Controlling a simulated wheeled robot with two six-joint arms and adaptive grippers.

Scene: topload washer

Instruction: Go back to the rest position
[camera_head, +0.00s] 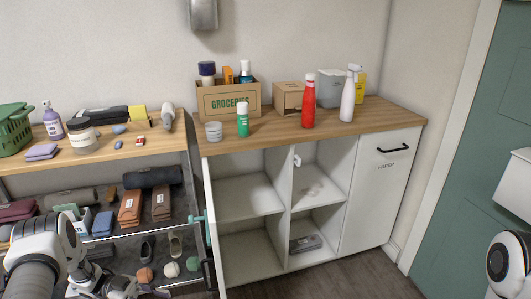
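My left arm comes in at the lower left, and part of my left gripper (118,288) shows near the bottom edge. It is in front of the shelf on the left; its fingers are small and partly cut off, so I cannot tell whether it is open or shut. On the right edge only a white joint of my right arm shows, and my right gripper is out of the picture.
A wooden counter (290,131) holds a groceries box (228,101), a red bottle (308,104) and a white spray bottle (347,98). A cabinet door (211,240) stands open, edge-on. A loaded shelf (120,157) stands left. Floor (350,282) shows at the lower right.

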